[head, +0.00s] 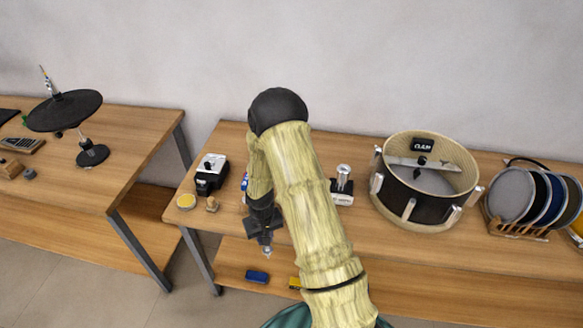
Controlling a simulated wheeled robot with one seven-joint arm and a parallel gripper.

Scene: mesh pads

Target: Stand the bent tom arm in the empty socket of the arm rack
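My gripper (266,249) hangs at the end of my arm, over the front edge of the right table. It is small and dark here, and I cannot tell whether its fingers are open or shut; a small pale bit shows at its tip. A white block with a chrome post (342,183) stands partly behind my arm; I cannot tell whether it is the arm rack. No bent tom arm or empty socket can be made out clearly. My arm hides the middle of the table, where a bit of a blue and white item shows.

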